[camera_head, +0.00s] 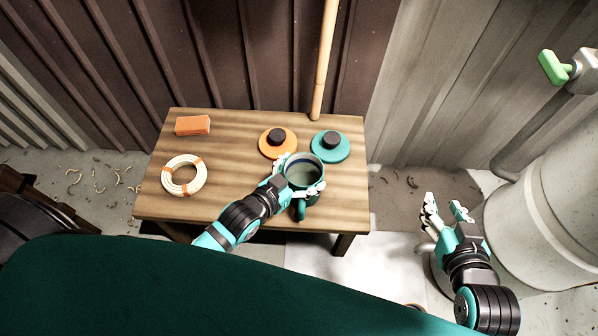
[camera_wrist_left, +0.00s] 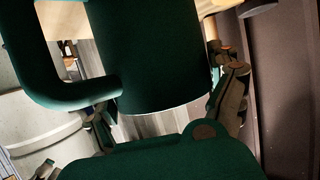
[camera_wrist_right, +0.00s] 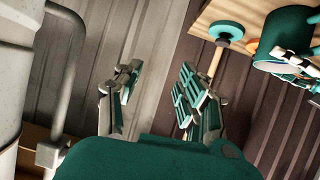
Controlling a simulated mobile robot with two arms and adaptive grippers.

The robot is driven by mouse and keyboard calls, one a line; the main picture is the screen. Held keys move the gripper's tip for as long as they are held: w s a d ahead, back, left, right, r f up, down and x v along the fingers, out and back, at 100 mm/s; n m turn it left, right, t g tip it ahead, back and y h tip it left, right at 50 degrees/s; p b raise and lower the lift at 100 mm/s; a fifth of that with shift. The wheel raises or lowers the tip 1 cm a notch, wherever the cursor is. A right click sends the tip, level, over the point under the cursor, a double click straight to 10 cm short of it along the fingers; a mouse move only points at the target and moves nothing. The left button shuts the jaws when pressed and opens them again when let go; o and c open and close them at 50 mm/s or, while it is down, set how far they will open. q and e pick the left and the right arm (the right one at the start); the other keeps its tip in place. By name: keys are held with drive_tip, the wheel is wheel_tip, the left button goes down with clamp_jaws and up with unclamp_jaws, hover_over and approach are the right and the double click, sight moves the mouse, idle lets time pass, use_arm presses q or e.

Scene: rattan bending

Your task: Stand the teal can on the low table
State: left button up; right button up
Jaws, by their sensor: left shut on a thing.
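The teal can (camera_head: 301,209), a dark teal open-topped vessel with a side handle, is over the front right part of the low wooden table (camera_head: 230,195). My left gripper (camera_head: 298,180) is shut on its body, one finger on each side. The can looks about upright, its mouth facing up. In the left wrist view the can (camera_wrist_left: 150,55) fills the space between the fingers, with its handle at left. I cannot tell whether its base touches the table. My right gripper (camera_head: 445,208) is open and empty, right of the table; its fingers are apart in the right wrist view (camera_wrist_right: 160,95).
On the table are an orange disc (camera_head: 267,146) and a teal disc (camera_head: 341,153), both with black knobs, a cream ring coil (camera_head: 169,185) and an orange block (camera_head: 193,125). A pole (camera_head: 324,60) stands behind. A pale tank (camera_head: 545,220) is at right.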

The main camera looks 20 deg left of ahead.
use_arm(q)
drive_tip(key=o, duration=1.4)
drive_tip(key=shift+s+a+f, duration=0.1)
drive_tip(key=shift+s, duration=0.3)
drive_tip(key=s+a+r+g+y+p, duration=0.1)
drive_tip(key=s+a+r+g, duration=0.1)
drive_tip(key=s, duration=0.4)
drive_tip(key=s+a+r+n+g+y+p, duration=0.1)
drive_tip(key=s+a+r+g+y, duration=0.1)
drive_tip(key=s+g, duration=0.2)
drive_tip(key=s+a+r+n+g+y+p, duration=0.1)
drive_tip(key=s+a+r+g, duration=0.1)
drive_tip(key=s, duration=0.6)
drive_tip(key=shift+s+a+g, duration=0.3)
drive_tip(key=shift+a+g, duration=0.05)
drive_tip(key=shift+g, duration=0.25)
use_arm(e)
drive_tip(key=s+d+f+g+h, duration=0.1)
drive_tip(key=s+f+g, duration=0.2)
drive_tip(key=s, duration=0.4)
drive_tip(key=s+d+f+g+h, duration=0.1)
drive_tip(key=s+d+f+g, duration=0.1)
drive_tip(key=s+g, duration=0.3)
drive_tip(key=shift+s+d+f+m+g, duration=0.3)
drive_tip(key=shift+s+f, duration=0.55)
drive_tip(key=shift+s, duration=0.25)
use_arm(q)
drive_tip(key=shift+r, duration=0.1)
